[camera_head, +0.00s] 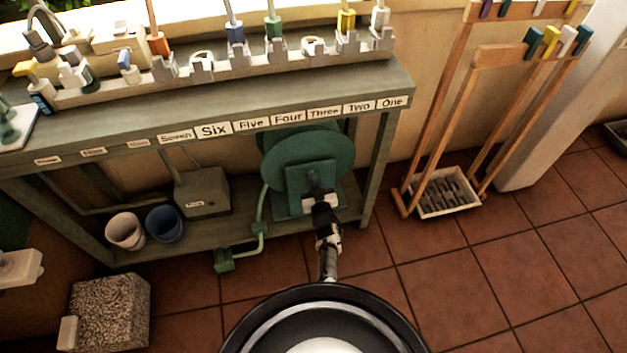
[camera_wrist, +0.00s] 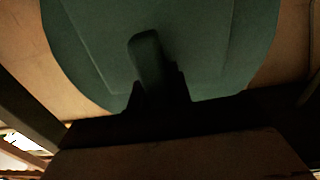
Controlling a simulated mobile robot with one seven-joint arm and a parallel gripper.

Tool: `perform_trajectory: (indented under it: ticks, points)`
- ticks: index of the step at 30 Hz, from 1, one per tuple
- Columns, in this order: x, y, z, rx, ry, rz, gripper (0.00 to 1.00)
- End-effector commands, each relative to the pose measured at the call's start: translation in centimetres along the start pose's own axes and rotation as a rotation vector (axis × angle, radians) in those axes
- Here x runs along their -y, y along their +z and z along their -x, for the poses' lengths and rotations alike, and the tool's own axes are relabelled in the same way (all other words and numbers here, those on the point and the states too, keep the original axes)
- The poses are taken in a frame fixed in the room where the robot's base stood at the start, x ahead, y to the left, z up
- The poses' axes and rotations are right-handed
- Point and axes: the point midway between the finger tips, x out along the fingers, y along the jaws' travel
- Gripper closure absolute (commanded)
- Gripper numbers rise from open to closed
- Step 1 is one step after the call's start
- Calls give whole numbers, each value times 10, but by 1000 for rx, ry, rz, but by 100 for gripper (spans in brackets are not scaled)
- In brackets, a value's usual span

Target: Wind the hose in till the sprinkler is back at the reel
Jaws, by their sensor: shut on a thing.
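The green hose reel (camera_head: 318,152) stands on the lower shelf under the bench, a round drum behind a square green bracket. It fills much of the wrist view (camera_wrist: 215,50). My gripper (camera_head: 316,192) is at the front of the reel, shut on its crank handle (camera_wrist: 147,58), a dark green grip between the two fingers. The green hose (camera_head: 260,209) runs down from the left of the reel, over the shelf edge. The green sprinkler (camera_head: 224,262) is at its end, just below the shelf's front edge near the floor.
The bench (camera_head: 215,105) with numbered labels stands above the reel. A bucket (camera_head: 125,232), a blue pot (camera_head: 165,224) and a grey box (camera_head: 203,192) are on the lower shelf. A wooden rack (camera_head: 485,50) stands right.

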Motion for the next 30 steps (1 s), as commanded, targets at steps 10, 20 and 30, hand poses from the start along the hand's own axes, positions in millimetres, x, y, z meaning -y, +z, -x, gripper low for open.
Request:
perform_trajectory:
  ticks: [10,20,30]
  points:
    - [-1,-2,-2,-3,0,-63,100]
    - [-1,-2,-2,-4,0,-66,100]
    - [0,-1,-1,-2,0,-64,58]
